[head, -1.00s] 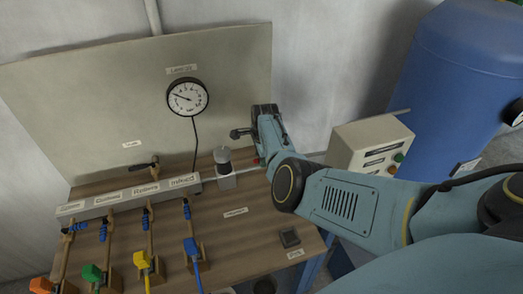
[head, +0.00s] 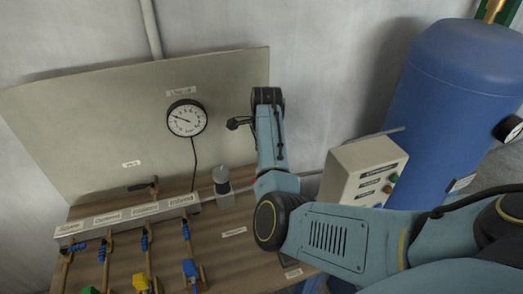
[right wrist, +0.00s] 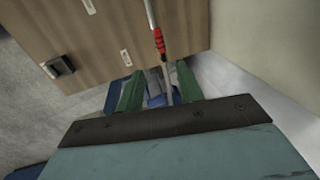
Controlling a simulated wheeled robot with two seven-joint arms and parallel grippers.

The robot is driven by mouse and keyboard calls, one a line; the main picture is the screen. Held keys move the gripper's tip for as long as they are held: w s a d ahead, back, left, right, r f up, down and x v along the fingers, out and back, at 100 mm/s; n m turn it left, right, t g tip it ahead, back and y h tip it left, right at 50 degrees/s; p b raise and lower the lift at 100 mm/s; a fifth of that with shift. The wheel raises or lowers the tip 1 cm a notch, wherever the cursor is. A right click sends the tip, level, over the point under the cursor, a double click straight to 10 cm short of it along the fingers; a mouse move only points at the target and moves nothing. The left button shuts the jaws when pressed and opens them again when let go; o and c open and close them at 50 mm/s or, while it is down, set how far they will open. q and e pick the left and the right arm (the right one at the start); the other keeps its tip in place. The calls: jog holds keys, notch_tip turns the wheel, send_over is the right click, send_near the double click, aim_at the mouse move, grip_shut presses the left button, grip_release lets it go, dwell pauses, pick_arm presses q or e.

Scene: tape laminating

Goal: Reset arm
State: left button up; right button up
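My right arm reaches in from the right in the head view, bends at a dark round joint (head: 268,220), and rises to a dark wrist end in front of the upright panel's right edge. Its fingers are not clear there. In the right wrist view, the two green fingers of my right gripper (right wrist: 156,92) stand apart. Grey and blue shapes show between them, and I see nothing gripped. A rod with a red grip (right wrist: 158,42) lies just beyond the fingers, seemingly apart from them. My left gripper is in neither view.
A beige button box (head: 362,170) and a blue tank (head: 450,95) stand right. A square button (right wrist: 60,66) shows in the wrist view.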

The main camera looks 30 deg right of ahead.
dwell(0.5)
jog(key=s+d+f+n+h, duration=0.1)
jog(key=s+f+n, duration=0.2)
jog(key=s+n, duration=0.3)
jog(key=s+f+n+h, duration=0.2)
jog(key=s+f+n, duration=0.15)
jog(key=s, duration=0.45)
jog(key=s+a+n+t+y, duration=0.1)
jog(key=s+a+n+y, duration=0.1)
jog(key=s+a+n, duration=0.7)
jog(key=s+a+n+y, duration=0.2)
jog(key=s+a+n, duration=0.35)
jog(key=s, duration=0.65)
notch_tip(320, 180, down, 32)
jog(key=s+g+b, duration=0.1)
jog(key=b, duration=0.6)
jog(key=s+d+f+b, duration=0.1)
jog(key=s+f+b, duration=0.2)
jog(key=s+f, duration=0.5)
jog(key=s+d+f+g+b, duration=0.1)
jog(key=s+f+b, duration=0.2)
jog(key=s+f, duration=0.5)
notch_tip(320, 180, down, 4)
jog(key=shift+d+f+m, duration=0.1)
jog(key=shift+d+m, duration=0.2)
jog(key=shift+d, duration=0.05)
